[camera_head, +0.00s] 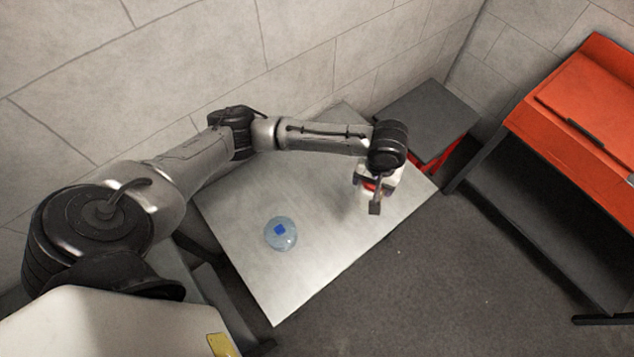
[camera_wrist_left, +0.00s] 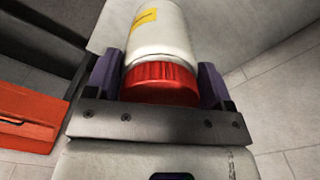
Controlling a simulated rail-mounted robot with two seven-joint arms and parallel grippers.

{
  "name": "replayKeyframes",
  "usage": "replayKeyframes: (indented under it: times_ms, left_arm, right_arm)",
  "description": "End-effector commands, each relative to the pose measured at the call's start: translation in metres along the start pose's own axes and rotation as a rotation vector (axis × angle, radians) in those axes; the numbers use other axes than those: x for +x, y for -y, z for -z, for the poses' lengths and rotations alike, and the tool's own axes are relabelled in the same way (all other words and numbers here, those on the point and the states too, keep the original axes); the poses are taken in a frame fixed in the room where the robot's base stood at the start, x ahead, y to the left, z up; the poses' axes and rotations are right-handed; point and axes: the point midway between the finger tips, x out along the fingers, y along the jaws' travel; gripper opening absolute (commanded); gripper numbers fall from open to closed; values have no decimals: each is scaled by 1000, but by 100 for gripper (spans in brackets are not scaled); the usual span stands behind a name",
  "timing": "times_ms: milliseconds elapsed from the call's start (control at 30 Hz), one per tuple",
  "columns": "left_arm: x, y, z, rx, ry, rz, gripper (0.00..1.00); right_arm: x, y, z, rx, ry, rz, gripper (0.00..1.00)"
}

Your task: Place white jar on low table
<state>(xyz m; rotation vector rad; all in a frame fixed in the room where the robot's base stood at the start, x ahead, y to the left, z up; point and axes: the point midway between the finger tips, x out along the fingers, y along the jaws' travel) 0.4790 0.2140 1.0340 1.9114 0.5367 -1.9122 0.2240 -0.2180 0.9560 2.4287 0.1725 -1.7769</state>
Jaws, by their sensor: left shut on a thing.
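The white jar (camera_wrist_left: 160,38) has a red ribbed lid (camera_wrist_left: 160,80) and a yellow mark on its side. In the left wrist view it sits between the two dark fingers of my left gripper (camera_wrist_left: 160,82), which is shut on it near the lid. In the head view my left gripper (camera_head: 374,194) is over the right part of a pale grey table (camera_head: 260,200). The arm and gripper mostly hide the jar there; a little red shows. I cannot tell whether the jar touches the tabletop. My right gripper is not in view.
A clear bluish round container with a blue top (camera_head: 281,234) stands on the pale table's left front part. A dark-topped stand with red legs (camera_head: 428,112) is behind the table's right end. A red cabinet bench (camera_head: 575,110) is at the right. The tabletop's middle is clear.

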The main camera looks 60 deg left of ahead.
Motion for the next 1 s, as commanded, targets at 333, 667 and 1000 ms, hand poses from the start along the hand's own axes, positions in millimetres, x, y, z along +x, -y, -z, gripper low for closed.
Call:
replayKeyframes:
  times_ms: [333,667,1000]
  left_arm:
    - [91,-9,32,-196,0,-2,19]
    - [118,-9,45,-274,-1,-1,19]
    - [156,31,89,-284,-3,2,19]
  right_arm:
    - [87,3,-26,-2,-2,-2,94]
    - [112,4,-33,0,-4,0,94]
    - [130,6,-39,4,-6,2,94]
